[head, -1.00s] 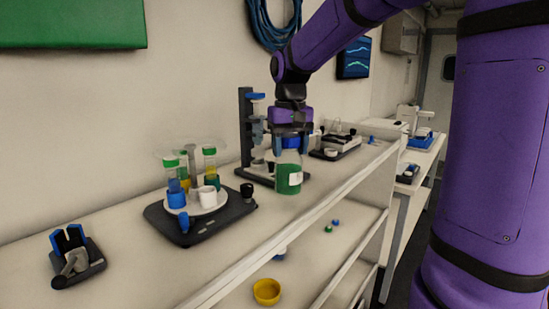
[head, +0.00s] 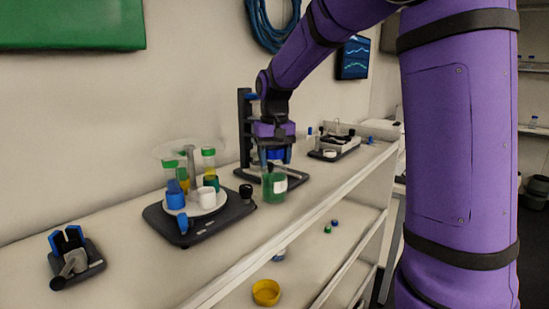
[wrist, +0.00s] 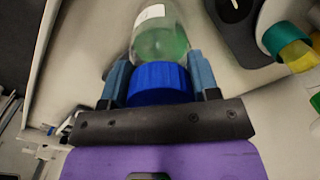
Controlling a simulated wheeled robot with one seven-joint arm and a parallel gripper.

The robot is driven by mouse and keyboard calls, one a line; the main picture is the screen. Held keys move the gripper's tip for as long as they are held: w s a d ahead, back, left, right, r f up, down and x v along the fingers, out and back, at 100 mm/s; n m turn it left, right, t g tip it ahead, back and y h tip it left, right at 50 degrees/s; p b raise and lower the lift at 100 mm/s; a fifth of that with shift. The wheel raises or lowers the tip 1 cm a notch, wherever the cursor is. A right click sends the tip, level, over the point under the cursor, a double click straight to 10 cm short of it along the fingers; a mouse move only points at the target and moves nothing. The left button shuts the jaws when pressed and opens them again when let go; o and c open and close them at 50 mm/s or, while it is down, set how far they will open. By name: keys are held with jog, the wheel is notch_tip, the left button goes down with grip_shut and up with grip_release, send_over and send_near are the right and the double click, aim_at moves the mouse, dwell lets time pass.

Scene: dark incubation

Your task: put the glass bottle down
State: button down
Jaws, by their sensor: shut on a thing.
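The glass bottle (head: 274,187) has a blue cap, green liquid and a white label. It is upright at the shelf bench (head: 130,283), in front of the stand with the upright column. My gripper (head: 275,156) is above it, shut on the blue cap. In the wrist view the blue fingers of my gripper (wrist: 160,82) are on both sides of the cap (wrist: 160,84), and the bottle (wrist: 160,40) extends away from them. I cannot tell whether the bottle's base touches the bench top.
A black device (head: 183,235) with a white round plate, tubes and a white cup is left of the bottle. A dark stand (head: 245,130) is close behind it. A small black clamp (head: 76,258) is at the far left. A yellow bowl (head: 266,292) sits on the lower shelf.

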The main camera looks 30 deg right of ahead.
jog(key=shift+f, duration=0.15)
jog(key=shift+c, duration=1.8)
grip_release()
